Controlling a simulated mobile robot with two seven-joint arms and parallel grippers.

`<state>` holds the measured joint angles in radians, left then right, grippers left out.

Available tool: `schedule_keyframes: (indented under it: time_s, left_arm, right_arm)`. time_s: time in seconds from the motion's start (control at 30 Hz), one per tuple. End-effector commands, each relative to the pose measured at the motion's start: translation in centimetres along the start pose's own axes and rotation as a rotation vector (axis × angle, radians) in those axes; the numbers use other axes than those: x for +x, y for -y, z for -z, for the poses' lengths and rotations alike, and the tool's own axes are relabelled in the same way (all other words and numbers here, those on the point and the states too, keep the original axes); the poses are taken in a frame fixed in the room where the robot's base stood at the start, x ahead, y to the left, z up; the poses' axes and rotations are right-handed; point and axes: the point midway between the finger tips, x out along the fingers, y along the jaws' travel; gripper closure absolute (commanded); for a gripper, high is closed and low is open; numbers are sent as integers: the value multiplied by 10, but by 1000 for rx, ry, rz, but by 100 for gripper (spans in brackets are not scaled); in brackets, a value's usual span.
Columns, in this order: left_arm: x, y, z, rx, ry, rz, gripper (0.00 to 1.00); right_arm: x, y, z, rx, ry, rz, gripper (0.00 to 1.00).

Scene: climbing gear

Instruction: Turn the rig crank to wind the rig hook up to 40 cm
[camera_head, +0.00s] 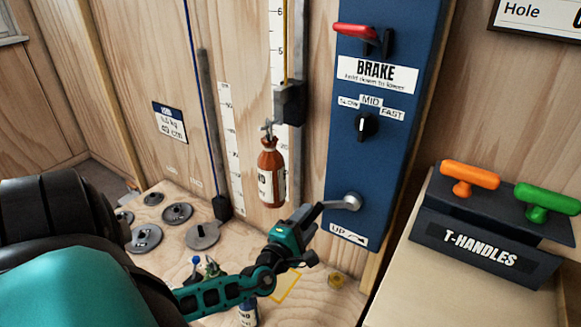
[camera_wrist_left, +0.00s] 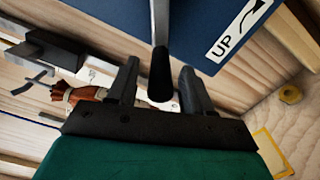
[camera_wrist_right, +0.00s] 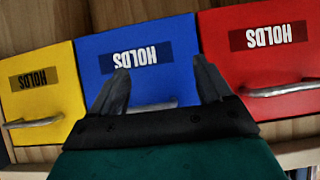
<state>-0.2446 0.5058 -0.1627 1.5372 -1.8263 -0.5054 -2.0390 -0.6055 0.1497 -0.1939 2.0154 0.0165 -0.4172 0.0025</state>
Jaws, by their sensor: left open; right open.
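The rig crank (camera_head: 347,202) is on the lower part of the blue panel, its metal arm pointing left. In the left wrist view its black handle (camera_wrist_left: 162,80) lies between the open fingers of my left gripper (camera_wrist_left: 163,92); I cannot tell whether they touch it. My left gripper (camera_head: 303,240) also shows in the head view, just below the crank arm. The rig hook (camera_head: 267,127) carries a brown bottle (camera_head: 270,172), which hangs upright beside the panel. My right gripper (camera_wrist_right: 160,85) is open and empty in the right wrist view, before a blue drawer (camera_wrist_right: 140,65).
The panel has a red brake lever (camera_head: 354,30) and a speed knob (camera_head: 362,126). Weight discs (camera_head: 145,237) lie on the wooden bench at left. A T-handles box (camera_head: 480,246) stands at right. Yellow (camera_wrist_right: 35,85) and red (camera_wrist_right: 268,60) drawers flank the blue one.

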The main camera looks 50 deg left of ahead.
Motion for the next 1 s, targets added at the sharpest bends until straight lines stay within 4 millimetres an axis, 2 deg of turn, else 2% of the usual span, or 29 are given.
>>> schedule_keyframes:
  time_s: [0.3,0.5,0.7,1.0]
  left_arm:
    - [-68,0,0,1,0,4,49]
    - [-99,0,0,1,0,1,49]
    - [-112,-1,0,2,0,-1,49]
    - [-112,-1,0,1,-1,-2,49]
  right_arm:
    - [-3,-3,3,-4,-5,-6,21]
    - [-3,-4,2,-4,-3,-9,21]
    - [-4,-4,-1,-4,5,-9,21]
    - [-4,-3,-2,2,6,-10,21]
